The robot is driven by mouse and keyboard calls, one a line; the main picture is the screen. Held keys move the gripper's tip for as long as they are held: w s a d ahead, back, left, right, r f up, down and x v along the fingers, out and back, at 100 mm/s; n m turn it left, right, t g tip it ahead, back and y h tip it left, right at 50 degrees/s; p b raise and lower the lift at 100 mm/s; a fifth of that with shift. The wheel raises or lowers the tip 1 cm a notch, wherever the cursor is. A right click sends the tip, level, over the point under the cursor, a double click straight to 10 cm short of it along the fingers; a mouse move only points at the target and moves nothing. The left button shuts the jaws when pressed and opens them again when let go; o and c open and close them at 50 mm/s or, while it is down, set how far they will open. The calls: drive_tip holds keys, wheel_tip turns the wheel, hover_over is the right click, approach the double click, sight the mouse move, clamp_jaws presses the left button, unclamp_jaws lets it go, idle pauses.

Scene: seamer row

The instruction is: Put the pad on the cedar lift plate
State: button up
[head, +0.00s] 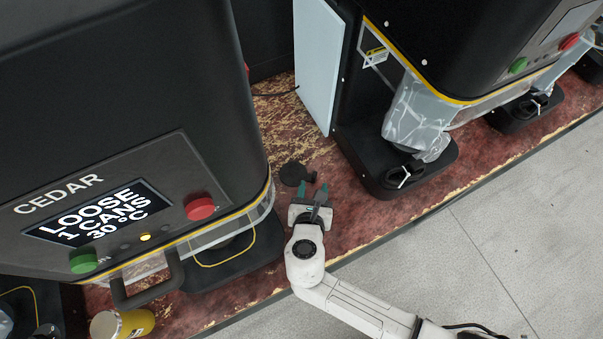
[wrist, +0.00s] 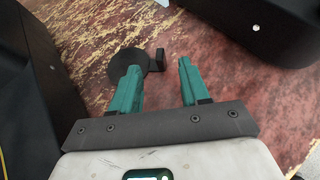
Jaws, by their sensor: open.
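The pad is a dark round disc (head: 290,174) with a small upright block at one edge. It lies on the worn red bench between the two machines. In the wrist view the disc (wrist: 122,63) is just beyond my left finger, its block in line with the gap. My gripper (head: 312,192) is open and empty, its teal fingers pointing at the pad. It also shows in the wrist view (wrist: 160,82). The CEDAR machine (head: 110,130) stands at left; its screen reads LOOSE, 1 CANS, 30 °C. Its lift plate is mostly hidden under the housing, above the black base (head: 262,250).
A second machine (head: 460,40) stands right, its base (head: 430,175) carrying a plastic-wrapped part (head: 415,115). A pale panel (head: 318,65) stands at the back. A black handle (head: 150,285) juts from CEDAR's front. A yellow can (head: 138,322) lies front left. Bare bench surrounds the pad.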

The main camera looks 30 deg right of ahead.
sight(315, 173)
drive_tip(key=shift+x, duration=3.15)
clamp_jaws()
